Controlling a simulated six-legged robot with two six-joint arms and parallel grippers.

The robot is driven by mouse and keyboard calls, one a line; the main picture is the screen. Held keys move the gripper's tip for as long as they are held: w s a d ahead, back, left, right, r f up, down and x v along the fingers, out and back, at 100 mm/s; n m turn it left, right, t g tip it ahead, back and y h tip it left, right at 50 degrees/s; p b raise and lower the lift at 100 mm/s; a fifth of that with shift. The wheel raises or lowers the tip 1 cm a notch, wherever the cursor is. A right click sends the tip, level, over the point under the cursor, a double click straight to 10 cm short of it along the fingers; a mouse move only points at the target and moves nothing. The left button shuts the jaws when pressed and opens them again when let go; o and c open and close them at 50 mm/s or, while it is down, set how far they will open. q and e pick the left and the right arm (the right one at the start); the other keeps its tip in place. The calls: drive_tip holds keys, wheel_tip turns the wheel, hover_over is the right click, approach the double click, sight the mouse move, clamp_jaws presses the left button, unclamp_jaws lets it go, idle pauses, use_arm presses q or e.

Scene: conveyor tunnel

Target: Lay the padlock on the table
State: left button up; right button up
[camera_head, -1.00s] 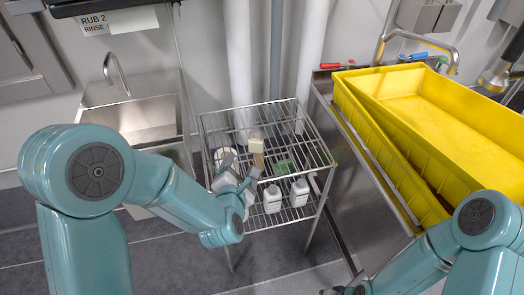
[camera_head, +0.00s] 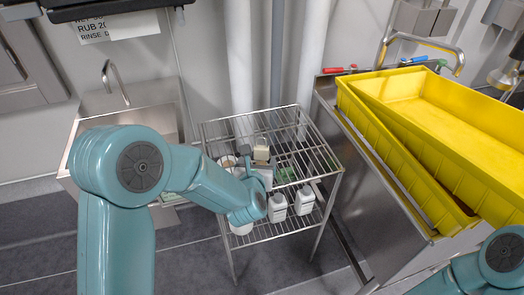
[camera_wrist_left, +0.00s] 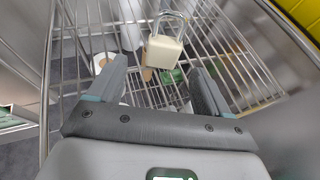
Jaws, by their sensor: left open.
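The padlock (camera_head: 261,153) is a cream block with a pale metal shackle. It shows at the top of the wire rack table (camera_head: 323,160), and in the left wrist view the padlock (camera_wrist_left: 164,51) appears just beyond my fingertips, shackle pointing away. I cannot tell if it rests fully on the wires. My left gripper (camera_wrist_left: 158,68) is open, its two fingers apart with nothing between them; in the head view it is mostly hidden behind my forearm. My right gripper is out of view; only my right arm shows at the lower right.
White bottles (camera_head: 277,207) and a green item (camera_head: 287,171) show within the rack. A sink (camera_head: 130,120) is at the left. Yellow bins (camera_head: 400,140) lie on the steel counter at the right. The rack's right side has bare wires.

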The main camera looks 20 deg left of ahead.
sight(259, 154)
use_arm(q)
drive_tip(key=x, duration=0.3)
drive_tip(key=shift+w+a, duration=0.1)
drive_tip(key=shift+w, duration=0.2)
drive_tip(key=x, duration=0.3)
drive_tip(key=p+x, duration=0.1)
drive_tip(key=x, duration=0.1)
drive_tip(key=shift+w+r, duration=0.15)
drive_tip(key=shift+w, duration=0.3)
drive_tip(key=shift+s, duration=0.1)
drive_tip(key=shift+r, duration=0.1)
drive_tip(key=c, duration=1.2)
